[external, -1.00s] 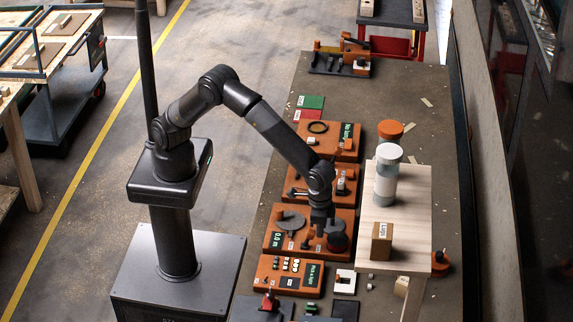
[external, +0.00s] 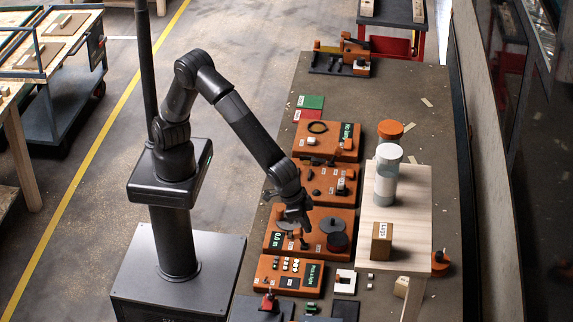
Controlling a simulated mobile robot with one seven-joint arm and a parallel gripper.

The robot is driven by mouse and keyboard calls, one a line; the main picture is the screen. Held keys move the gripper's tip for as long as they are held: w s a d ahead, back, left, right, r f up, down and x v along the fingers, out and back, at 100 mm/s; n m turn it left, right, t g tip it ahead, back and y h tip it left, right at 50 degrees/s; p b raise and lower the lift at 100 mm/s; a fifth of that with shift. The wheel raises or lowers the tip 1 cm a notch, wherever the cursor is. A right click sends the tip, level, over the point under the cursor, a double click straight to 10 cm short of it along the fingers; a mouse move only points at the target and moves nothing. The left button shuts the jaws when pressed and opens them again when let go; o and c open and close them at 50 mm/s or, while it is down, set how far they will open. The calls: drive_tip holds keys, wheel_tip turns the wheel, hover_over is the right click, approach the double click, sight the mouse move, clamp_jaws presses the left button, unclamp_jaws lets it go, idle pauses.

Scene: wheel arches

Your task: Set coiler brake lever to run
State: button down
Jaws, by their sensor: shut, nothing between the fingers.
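The coiler is most likely the orange panel (external: 318,254) with a small green-lit display (external: 276,240) at its left and a dark round reel (external: 333,226) at its right. A small dark lever-like part (external: 304,243) stands up near the panel's middle, by tiny white labels too small to read, so its setting cannot be told. My gripper (external: 304,228) points down over the left-middle of this panel, just above that part. It is shut and empty. I cannot tell whether it touches the part.
More orange panels (external: 345,143) line the bench behind, and a button panel (external: 289,282) lies in front. Small loose parts lie at the front.

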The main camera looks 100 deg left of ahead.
drive_tip(key=shift+r, duration=0.8)
drive_tip(key=s+r, duration=0.6)
drive_tip(key=r, duration=0.1)
drive_tip(key=shift+s+r, duration=0.25)
drive_tip(key=shift+s, duration=0.05)
